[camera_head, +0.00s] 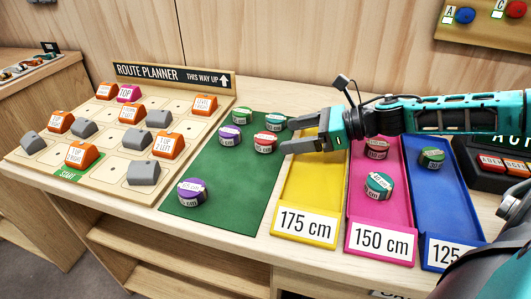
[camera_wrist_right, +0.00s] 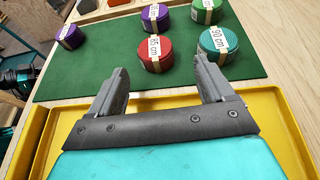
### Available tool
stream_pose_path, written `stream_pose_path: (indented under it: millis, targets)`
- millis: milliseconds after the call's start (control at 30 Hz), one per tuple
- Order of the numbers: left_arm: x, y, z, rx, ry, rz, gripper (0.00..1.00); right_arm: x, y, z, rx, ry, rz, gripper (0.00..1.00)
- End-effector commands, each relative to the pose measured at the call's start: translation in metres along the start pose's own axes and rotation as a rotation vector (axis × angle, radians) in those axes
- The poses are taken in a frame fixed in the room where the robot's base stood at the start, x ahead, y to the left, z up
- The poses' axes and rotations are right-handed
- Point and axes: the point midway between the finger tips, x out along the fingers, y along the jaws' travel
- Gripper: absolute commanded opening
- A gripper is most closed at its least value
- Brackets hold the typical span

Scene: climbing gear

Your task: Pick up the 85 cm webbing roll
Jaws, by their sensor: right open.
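The 85 cm webbing roll is a red roll with a pale label band (camera_head: 265,142) on the green mat (camera_head: 228,175). It also shows ahead of my fingers in the right wrist view (camera_wrist_right: 154,55), its label reading 85 cm. My right gripper (camera_head: 287,135) is open and empty, its fingertips over the mat-side end of the yellow tray, just right of the red roll. In the wrist view the roll lies beyond the gap between the fingers (camera_wrist_right: 160,75), not touched. My left gripper is not in view.
A teal 90 cm roll (camera_wrist_right: 218,40) stands close beside the red one. A green roll (camera_head: 242,115) and two purple rolls (camera_head: 229,136) (camera_head: 192,193) share the mat. The yellow 175 cm tray (camera_head: 305,195) is under my gripper. The pink (camera_head: 385,210) and blue (camera_head: 440,205) trays hold rolls.

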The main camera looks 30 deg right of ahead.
Motion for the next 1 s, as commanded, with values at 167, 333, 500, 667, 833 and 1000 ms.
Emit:
stream_pose_path:
  millis: [167, 333, 500, 667, 833, 1000]
  targets:
    - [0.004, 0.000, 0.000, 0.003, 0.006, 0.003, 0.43, 0.005, 0.000, 0.000, -0.002, -0.002, -0.004, 0.81]
    - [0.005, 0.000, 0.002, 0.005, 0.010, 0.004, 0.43, 0.009, 0.000, 0.001, -0.001, -0.004, -0.003, 0.81]
    - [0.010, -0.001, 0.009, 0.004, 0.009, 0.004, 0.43, 0.019, 0.002, 0.002, -0.004, -0.005, -0.003, 0.81]
    - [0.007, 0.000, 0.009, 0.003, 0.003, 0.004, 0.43, 0.028, 0.004, 0.006, 0.000, -0.006, -0.004, 0.81]
    - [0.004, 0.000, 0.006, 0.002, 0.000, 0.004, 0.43, 0.041, 0.005, 0.008, 0.000, -0.007, -0.005, 0.81]
    - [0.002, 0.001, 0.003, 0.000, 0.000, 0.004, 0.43, 0.052, 0.005, 0.006, 0.000, -0.004, -0.005, 0.81]
